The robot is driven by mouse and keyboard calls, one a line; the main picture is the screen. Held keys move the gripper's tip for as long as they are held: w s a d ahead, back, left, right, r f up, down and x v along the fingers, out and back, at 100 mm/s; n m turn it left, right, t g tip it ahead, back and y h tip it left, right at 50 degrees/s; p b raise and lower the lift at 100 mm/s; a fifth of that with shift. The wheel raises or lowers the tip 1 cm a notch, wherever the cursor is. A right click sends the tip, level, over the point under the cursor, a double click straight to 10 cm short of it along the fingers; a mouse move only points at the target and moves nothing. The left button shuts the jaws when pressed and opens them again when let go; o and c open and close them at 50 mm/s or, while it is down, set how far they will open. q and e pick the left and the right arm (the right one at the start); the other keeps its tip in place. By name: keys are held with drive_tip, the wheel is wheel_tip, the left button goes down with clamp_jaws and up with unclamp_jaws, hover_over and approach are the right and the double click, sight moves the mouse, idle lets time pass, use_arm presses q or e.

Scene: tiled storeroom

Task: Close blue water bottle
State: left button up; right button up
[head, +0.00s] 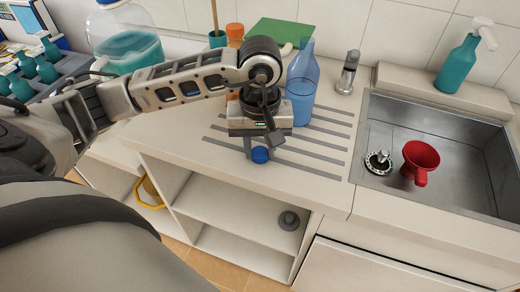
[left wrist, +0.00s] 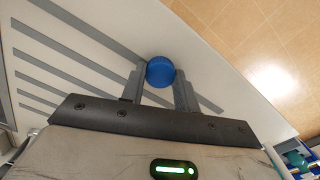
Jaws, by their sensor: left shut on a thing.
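The blue water bottle (head: 303,85) stands upright and uncapped on the striped part of the counter, just right of my left gripper in the head view. My left gripper (head: 260,150) is above the counter near its front edge and is shut on a small round blue cap (head: 260,155). The cap also shows between the two fingertips in the left wrist view (left wrist: 160,71). The cap is apart from the bottle. The bottle's lower left side is partly hidden by the gripper. My right gripper is in neither view.
A sink (head: 450,150) with a red funnel (head: 420,160) lies to the right, with a tap (head: 348,72) behind. Open shelves (head: 240,205) lie below.

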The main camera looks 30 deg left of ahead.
sight(260, 154)
use_arm(q)
drive_tip(key=shift+r, duration=0.6)
drive_tip(key=r, duration=0.2)
drive_tip(key=shift+s+d+r, duration=0.1)
drive_tip(key=shift+s+r, duration=0.1)
drive_tip(key=shift+r, duration=0.1)
drive_tip(key=s+d+r+b, duration=0.2)
drive_tip(key=s+r+b, duration=0.1)
drive_tip(key=s, duration=0.3)
drive_tip(key=s+d+r+b, duration=0.3)
drive_tip(key=s+r, duration=0.3)
drive_tip(key=shift+s, duration=0.25)
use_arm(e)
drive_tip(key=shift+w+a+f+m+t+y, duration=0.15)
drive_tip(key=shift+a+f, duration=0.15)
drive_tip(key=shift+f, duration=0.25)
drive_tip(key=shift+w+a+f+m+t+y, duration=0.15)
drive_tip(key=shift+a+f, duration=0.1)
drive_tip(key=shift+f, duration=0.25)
use_arm(q)
drive_tip(key=shift+d+r, duration=0.1)
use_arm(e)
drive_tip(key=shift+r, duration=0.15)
